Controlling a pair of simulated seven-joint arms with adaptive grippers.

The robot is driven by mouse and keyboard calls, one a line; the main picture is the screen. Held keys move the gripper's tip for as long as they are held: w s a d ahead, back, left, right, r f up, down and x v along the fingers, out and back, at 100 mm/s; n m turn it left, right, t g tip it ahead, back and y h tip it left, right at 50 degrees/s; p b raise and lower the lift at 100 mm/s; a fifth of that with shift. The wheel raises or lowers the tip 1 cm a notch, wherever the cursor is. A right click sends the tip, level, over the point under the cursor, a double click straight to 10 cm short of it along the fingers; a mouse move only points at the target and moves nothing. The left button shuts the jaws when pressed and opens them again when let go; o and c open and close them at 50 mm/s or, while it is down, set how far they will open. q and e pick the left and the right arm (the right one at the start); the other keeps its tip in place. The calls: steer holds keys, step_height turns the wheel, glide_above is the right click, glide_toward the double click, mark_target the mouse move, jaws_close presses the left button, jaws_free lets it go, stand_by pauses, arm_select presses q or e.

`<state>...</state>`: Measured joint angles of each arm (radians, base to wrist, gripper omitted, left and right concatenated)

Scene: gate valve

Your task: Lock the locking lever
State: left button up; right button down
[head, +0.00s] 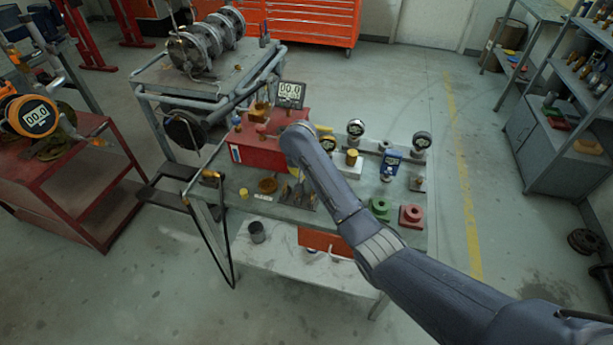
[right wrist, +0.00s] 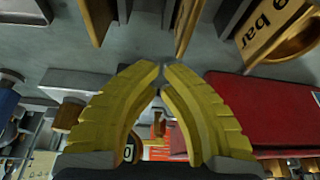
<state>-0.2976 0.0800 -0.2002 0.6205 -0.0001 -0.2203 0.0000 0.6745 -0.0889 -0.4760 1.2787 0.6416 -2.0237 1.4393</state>
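I cannot pick out the locking lever for certain. In the head view a red box (head: 258,150) with brass-coloured fittings (head: 261,112) on top stands on the grey workbench (head: 235,197). A red surface (right wrist: 270,115) is right of the fingers. Brass-coloured pieces (right wrist: 187,22) and a plate marked "bar" (right wrist: 278,32) are at the top. My left gripper is not in view.
A digital gauge (head: 290,94) stands behind the box. Several round gauges (head: 421,140), a blue device (head: 391,163), and green (head: 380,208) and red (head: 411,215) blocks are on the bench's right. A red cart (head: 65,195) stands left. Open floor lies right of the bench.

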steer(key=shift+d+r, duration=0.1)
steer(key=shift+d, duration=0.1)
steer(key=shift+s+d, duration=0.1)
